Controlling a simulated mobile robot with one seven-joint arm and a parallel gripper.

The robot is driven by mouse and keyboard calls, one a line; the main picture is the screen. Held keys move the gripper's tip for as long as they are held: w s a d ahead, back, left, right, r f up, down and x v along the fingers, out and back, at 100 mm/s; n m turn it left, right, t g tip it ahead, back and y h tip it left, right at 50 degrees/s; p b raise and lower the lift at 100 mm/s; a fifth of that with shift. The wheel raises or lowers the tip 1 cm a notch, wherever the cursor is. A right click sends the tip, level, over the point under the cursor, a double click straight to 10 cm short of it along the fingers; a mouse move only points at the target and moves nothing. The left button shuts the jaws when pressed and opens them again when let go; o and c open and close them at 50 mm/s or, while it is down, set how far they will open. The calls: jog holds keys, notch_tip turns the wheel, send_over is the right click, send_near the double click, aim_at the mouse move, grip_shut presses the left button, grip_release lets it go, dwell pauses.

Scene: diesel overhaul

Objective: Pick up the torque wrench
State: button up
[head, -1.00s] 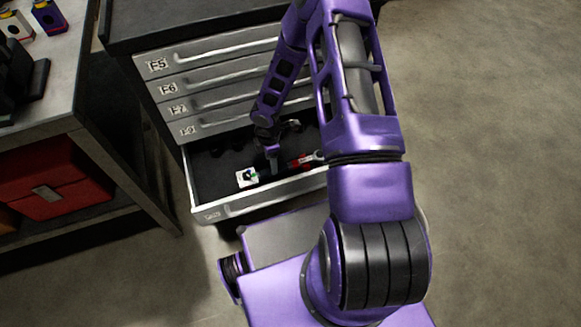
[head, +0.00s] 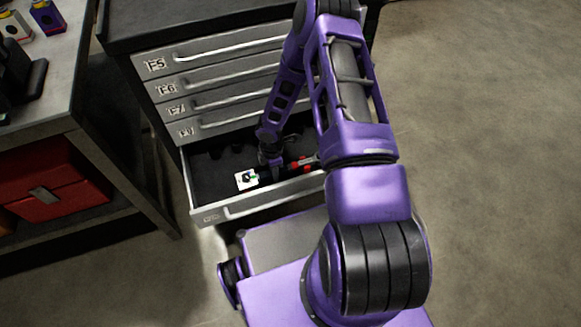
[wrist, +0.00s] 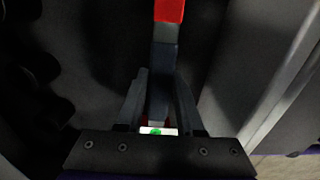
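The torque wrench lies in the open bottom drawer, with a dark handle (wrist: 163,65) and a red section (wrist: 168,10) in the wrist view. In the head view its red part (head: 300,165) shows just right of my gripper (head: 270,164). In the wrist view my gripper (wrist: 161,78) has one finger on each side of the dark handle. Whether the fingers press on it is too dark to tell.
The drawer's front wall (head: 255,199) stands close to my gripper. Shut drawers (head: 210,95) of the cabinet rise above and behind. A workbench (head: 65,110) with a red toolbox (head: 60,190) below is at left. The floor at right is clear.

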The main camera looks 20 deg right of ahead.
grip_shut()
dwell(1.1)
